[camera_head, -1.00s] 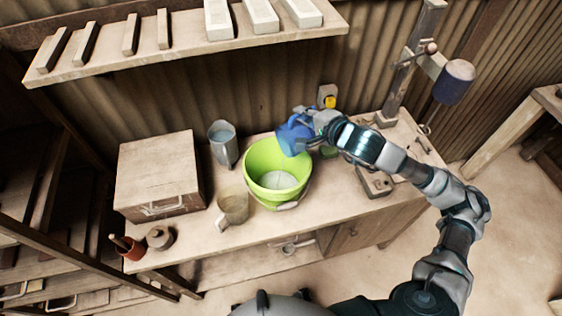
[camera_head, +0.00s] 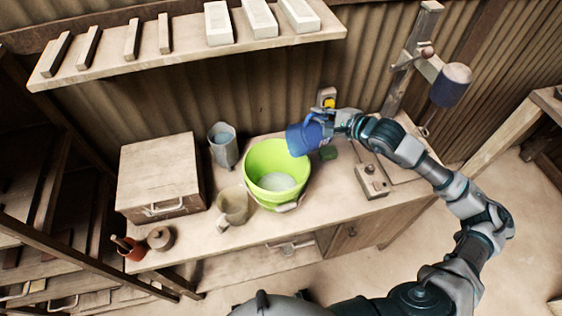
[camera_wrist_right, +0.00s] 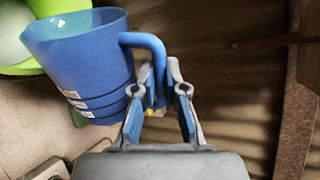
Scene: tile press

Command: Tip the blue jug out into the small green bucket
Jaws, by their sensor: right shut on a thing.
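The blue jug (camera_head: 305,138) is held tilted at the right rim of the green bucket (camera_head: 262,195), its mouth end toward the bucket. My right gripper (camera_head: 342,122) is shut on the jug's handle. In the right wrist view, the jug (camera_wrist_right: 85,65) hangs left of my right gripper (camera_wrist_right: 158,90), its spout toward the green bucket (camera_wrist_right: 60,8). The bucket stands upright on the bench with something pale at its bottom. I cannot tell whether anything is left in the jug. My left gripper is out of view.
On the bench (camera_head: 190,238) stand a grey-blue pitcher (camera_head: 223,147), a beige mug (camera_head: 234,206), a wooden box (camera_head: 158,175) and a small lidded pot (camera_head: 161,239). A lever press (camera_head: 405,75) stands at the right. A shelf (camera_head: 185,50) hangs above.

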